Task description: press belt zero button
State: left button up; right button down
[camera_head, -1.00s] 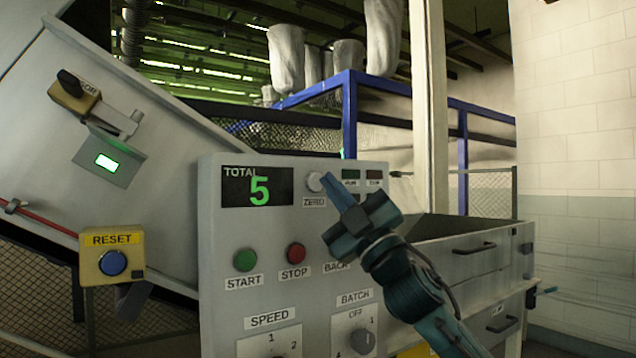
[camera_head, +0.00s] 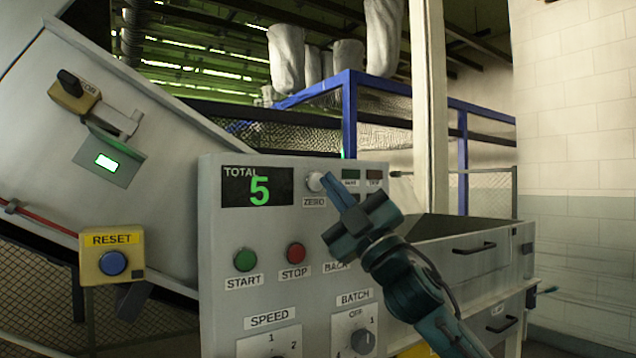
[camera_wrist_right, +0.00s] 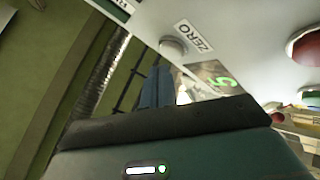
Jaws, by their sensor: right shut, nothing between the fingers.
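The white round ZERO button (camera_head: 314,182) sits on the grey control panel (camera_head: 222,215), just right of the TOTAL display (camera_head: 258,187), which reads a green 5. My right gripper (camera_head: 327,178) is shut and empty, its blue fingertips at the right edge of the button in the head view. In the right wrist view, the button (camera_wrist_right: 173,47) and its ZERO label (camera_wrist_right: 193,36) show just beyond the shut fingers (camera_wrist_right: 157,82). I cannot tell whether the tips touch the button. My left gripper is in neither view.
A green START button (camera_head: 245,259) and a red STOP button (camera_head: 296,252) are lower on the panel, above the SPEED and BATCH dials. A yellow RESET box (camera_head: 112,257) is at left. A grey drawer unit (camera_head: 480,250) stands right of the panel.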

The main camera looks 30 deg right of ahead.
jog(key=shift+w, duration=0.15)
jog(key=shift+w, duration=0.3)
dwell(0.3)
jog(key=shift+w+p, duration=0.3)
jog(key=shift+w, duration=0.15)
dwell(0.6)
jog(key=shift+s, duration=0.85)
jog(key=shift+s, duration=0.1)
jog(key=shift+s+d+b, duration=0.2)
jog(key=shift+s+b, duration=0.5)
jog(key=shift+s, duration=1.7)
